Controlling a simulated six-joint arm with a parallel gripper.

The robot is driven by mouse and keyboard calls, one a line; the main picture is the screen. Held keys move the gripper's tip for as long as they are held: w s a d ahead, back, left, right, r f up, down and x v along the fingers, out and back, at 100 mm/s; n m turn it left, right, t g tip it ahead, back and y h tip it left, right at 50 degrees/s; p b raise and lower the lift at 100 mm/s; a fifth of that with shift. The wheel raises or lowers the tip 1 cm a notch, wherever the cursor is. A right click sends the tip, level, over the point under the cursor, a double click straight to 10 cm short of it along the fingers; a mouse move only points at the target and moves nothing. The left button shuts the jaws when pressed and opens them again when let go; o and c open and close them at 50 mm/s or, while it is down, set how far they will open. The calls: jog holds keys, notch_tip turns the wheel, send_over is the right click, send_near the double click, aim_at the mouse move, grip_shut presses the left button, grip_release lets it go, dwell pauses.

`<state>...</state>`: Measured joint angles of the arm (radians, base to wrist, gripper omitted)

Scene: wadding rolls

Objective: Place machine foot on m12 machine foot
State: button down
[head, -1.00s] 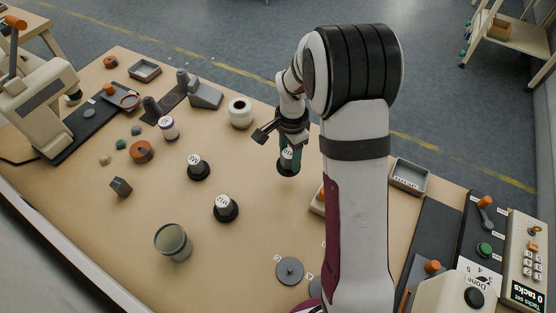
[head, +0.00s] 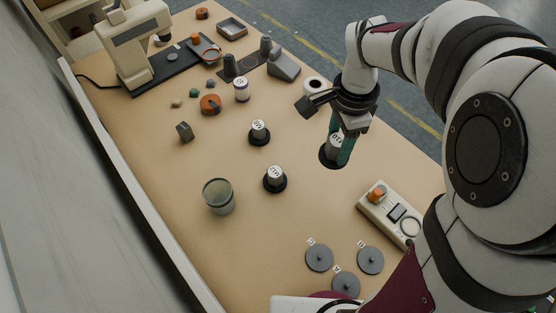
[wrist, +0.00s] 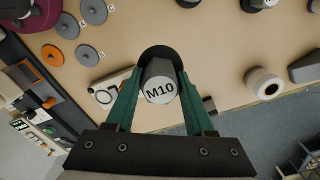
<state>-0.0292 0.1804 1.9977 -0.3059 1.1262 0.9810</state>
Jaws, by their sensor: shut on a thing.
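My gripper (head: 342,140) is shut on a grey machine foot (head: 333,148) with a black round base. Its top reads M10 in the wrist view (wrist: 159,90), where the green fingers (wrist: 158,78) clasp it from both sides. I cannot tell whether its base touches the table. Two similar feet stand upright to its left in the head view. The label on the nearer one (head: 275,179) seems to read M12. The farther one (head: 260,132) has a label too small to read surely.
A grey-green cup (head: 218,195) stands to the left. A beige device with an orange knob (head: 377,193) and several grey discs (head: 319,257) lie at the near right. A white roll (head: 314,88) is behind my gripper. The table around the two free feet is clear.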

jog(key=a+f, duration=0.2)
jog(key=a, duration=0.2)
jog(key=w+a+f, duration=0.1)
jog(key=a+f, duration=0.1)
jog(key=a, duration=0.2)
jog(key=a+f, duration=0.2)
jog(key=a, duration=0.2)
jog(key=shift+w+f, duration=0.2)
jog(key=shift+w, duration=0.05)
jog(key=f, duration=0.4)
jog(key=shift+a+f, duration=0.1)
jog(key=shift+a, duration=0.1)
jog(key=shift+f, duration=0.15)
jog(key=shift+c, duration=1.3)
grip_release()
notch_tip(320, 180, up, 12)
jog(key=s+d+r+n+y, duration=0.1)
jog(key=s+d+n, duration=0.3)
jog(key=s, duration=0.7)
jog(key=s+d+n, duration=0.4)
jog(key=s+d, duration=0.2)
jog(key=s, duration=0.4)
jog(key=shift+s+r+n+y, duration=0.35)
jog(key=shift+s+n+y, duration=0.05)
